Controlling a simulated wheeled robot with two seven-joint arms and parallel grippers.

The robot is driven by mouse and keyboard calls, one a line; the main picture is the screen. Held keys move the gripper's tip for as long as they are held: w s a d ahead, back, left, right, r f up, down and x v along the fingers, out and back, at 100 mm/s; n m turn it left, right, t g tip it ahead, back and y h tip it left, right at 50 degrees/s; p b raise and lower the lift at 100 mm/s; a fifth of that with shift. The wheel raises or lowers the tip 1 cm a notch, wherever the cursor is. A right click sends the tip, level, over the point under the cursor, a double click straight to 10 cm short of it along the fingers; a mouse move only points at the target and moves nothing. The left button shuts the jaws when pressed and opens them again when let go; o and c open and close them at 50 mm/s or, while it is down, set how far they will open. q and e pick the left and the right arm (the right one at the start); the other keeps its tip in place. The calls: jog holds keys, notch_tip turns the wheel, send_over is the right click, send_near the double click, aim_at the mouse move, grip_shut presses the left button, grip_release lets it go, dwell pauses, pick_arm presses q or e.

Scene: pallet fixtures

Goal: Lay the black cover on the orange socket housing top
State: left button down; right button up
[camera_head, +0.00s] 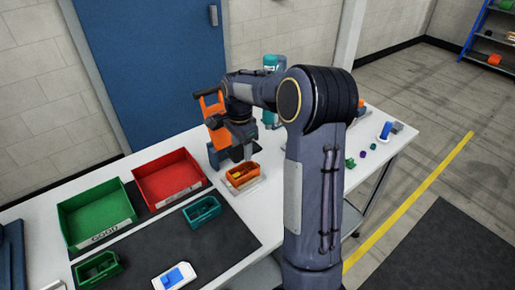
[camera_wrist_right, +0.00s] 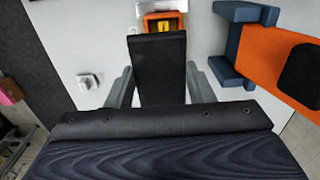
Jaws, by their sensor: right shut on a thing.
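The orange socket housing (camera_head: 256,168) stands open-topped on a pale fixture on the white table, with yellow parts inside. It also shows in the right wrist view (camera_wrist_right: 148,24), just beyond the far end of the black cover (camera_wrist_right: 160,72). My right gripper (camera_wrist_right: 161,88) is shut on the cover, a flat black plate between its fingers. In the head view my right gripper (camera_head: 236,153) is just behind and above the housing, and the cover is hard to tell from the fingers. The cover looks apart from the housing. My left gripper is not in view.
An orange tool (camera_head: 211,106) in a blue holder (camera_head: 218,156) stands close beside the gripper. A green bin (camera_head: 88,209), a red bin (camera_head: 168,181) and a small green tray (camera_head: 202,211) stand to the left. Small coloured parts lie right of my arm.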

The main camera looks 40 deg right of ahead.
jog(key=shift+w+f, duration=0.2)
jog(key=shift+w, duration=0.25)
jog(key=shift+a+f+b, duration=0.15)
jog(key=shift+f+b, duration=0.25)
jog(key=shift+b, duration=0.15)
notch_tip(320, 180, down, 3)
jog(key=b, duration=0.2)
jog(key=shift+f+b, duration=0.1)
jog(key=shift+b, duration=0.3)
jog(key=shift+f+b, duration=0.55)
jog(key=shift+f, duration=0.45)
jog(key=shift+p, duration=0.3)
jog(key=shift+f+b, duration=0.45)
jog(key=shift+f, duration=0.25)
jog(key=o, duration=1)
jog(key=shift+o, duration=0.2)
jog(key=shift+r, duration=0.15)
